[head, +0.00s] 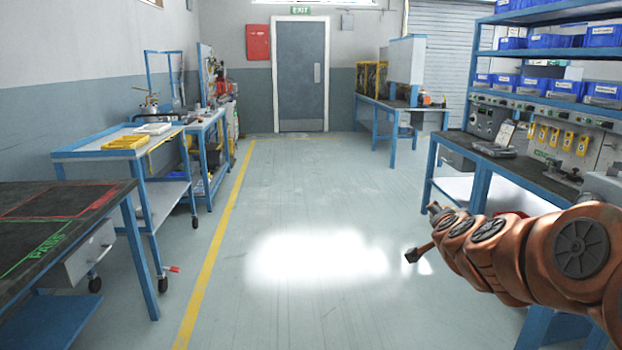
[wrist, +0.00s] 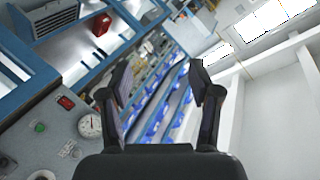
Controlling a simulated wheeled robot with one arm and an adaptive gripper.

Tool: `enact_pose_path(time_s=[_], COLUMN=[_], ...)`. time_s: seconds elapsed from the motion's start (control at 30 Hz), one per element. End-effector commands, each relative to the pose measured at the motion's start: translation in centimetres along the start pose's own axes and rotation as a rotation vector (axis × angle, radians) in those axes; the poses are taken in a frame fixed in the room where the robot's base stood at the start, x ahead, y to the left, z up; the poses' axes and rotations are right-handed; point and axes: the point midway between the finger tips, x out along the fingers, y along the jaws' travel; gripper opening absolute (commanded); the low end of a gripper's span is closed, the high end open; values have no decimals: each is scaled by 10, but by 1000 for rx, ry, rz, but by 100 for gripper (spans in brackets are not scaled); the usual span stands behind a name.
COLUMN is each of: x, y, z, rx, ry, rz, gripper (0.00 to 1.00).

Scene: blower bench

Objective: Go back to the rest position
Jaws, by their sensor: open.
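My gripper (wrist: 160,78) is open in the wrist view, its two dark fingers spread apart. Nothing is held between them. Behind the fingers the wrist view shows a tilted scene of shelving and white wall, with no object near the fingertips. In the head view my copper-coloured arm reaches in from the right edge, over the floor beside the right bench. Its far end is small there, and the fingers cannot be made out clearly.
The right bench (head: 545,183) carries instruments, with blue bins (head: 565,88) on shelves above. A dark-topped table (head: 40,225) and a blue trolley (head: 110,147) with a yellow tray (head: 124,142) stand left. The middle floor (head: 300,200) is clear towards the grey door (head: 301,75).

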Motion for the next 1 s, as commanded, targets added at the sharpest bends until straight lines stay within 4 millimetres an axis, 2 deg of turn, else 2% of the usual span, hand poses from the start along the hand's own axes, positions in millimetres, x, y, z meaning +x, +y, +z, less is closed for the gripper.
enact_pose_path(time_s=[0.03,0.1,0.23,0.37,0.5,0.6,0.73,0.9,1.0], x=[-10,-25,-58,-101,-152,-192,-244,-303,-330], y=[-9,-18,-21,-9,21,49,93,145,169], z=[22,54,111,162,206,228,243,243,237], rx=[-39,-99,-215,-338,-472,-568,-685,-805,-852], ry=[-73,-180,-381,-576,-784,-925,-1099,-1278,-1358], rz=[-24,-51,-79,-82,-48,-6,76,200,269], gripper=[63,63,63,63,63,63,63,63,63])
